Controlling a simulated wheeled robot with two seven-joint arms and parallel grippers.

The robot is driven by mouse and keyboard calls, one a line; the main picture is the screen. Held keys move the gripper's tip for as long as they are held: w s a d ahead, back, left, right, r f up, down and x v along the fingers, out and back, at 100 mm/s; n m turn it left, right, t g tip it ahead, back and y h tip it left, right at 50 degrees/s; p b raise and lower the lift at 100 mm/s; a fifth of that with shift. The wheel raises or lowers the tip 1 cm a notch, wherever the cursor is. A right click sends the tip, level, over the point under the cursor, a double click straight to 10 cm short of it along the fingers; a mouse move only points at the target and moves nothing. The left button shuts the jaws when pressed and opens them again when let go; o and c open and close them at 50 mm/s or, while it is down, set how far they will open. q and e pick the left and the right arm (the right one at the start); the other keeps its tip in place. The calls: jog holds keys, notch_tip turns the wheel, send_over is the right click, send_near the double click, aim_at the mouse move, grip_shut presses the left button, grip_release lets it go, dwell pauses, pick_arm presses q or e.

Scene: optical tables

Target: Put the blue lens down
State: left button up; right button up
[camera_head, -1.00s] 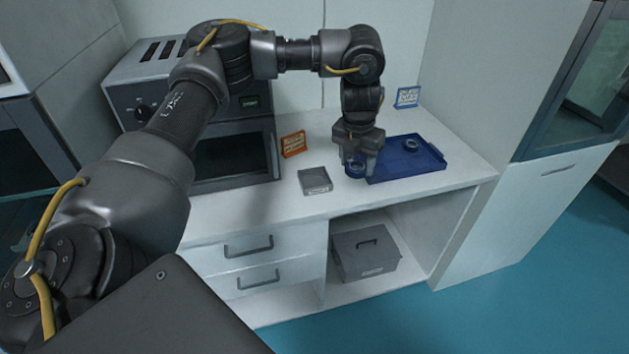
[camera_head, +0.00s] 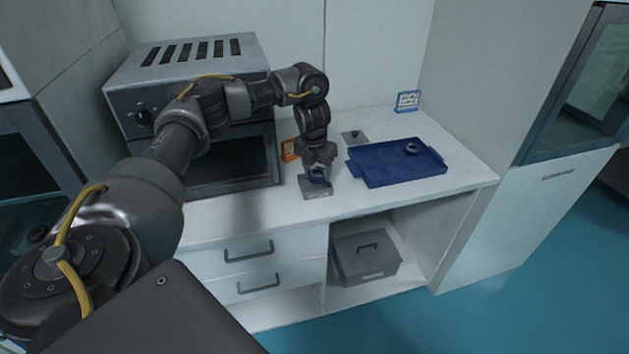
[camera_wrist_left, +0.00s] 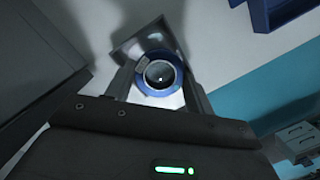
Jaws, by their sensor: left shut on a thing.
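My left gripper (camera_head: 318,177) is shut on the blue lens (camera_head: 318,174), a small blue ring with dark glass. It is over the small grey square holder (camera_head: 316,192) on the white counter. In the left wrist view the blue lens (camera_wrist_left: 159,75) sits between the two fingers of my left gripper (camera_wrist_left: 160,84), with the grey holder (camera_wrist_left: 140,42) behind it. I cannot tell whether the lens touches the holder. My right gripper is not in view.
A blue tray (camera_head: 380,178) with another ring-shaped lens (camera_head: 412,148) is to the right. A grey plate with a dark knob (camera_head: 354,135) is behind. An orange sign (camera_head: 289,150) and an oven (camera_head: 232,160) stand left. A blue sign (camera_head: 407,101) is at the back.

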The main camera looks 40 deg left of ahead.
aim_at(314, 172)
pick_arm(q)
jog(key=shift+a+f, duration=0.15)
jog(key=f, duration=0.4)
jog(key=shift+a+b, duration=0.3)
jog(key=shift+a, duration=0.1)
jog(key=shift+f, duration=0.1)
jog(key=o, duration=0.8)
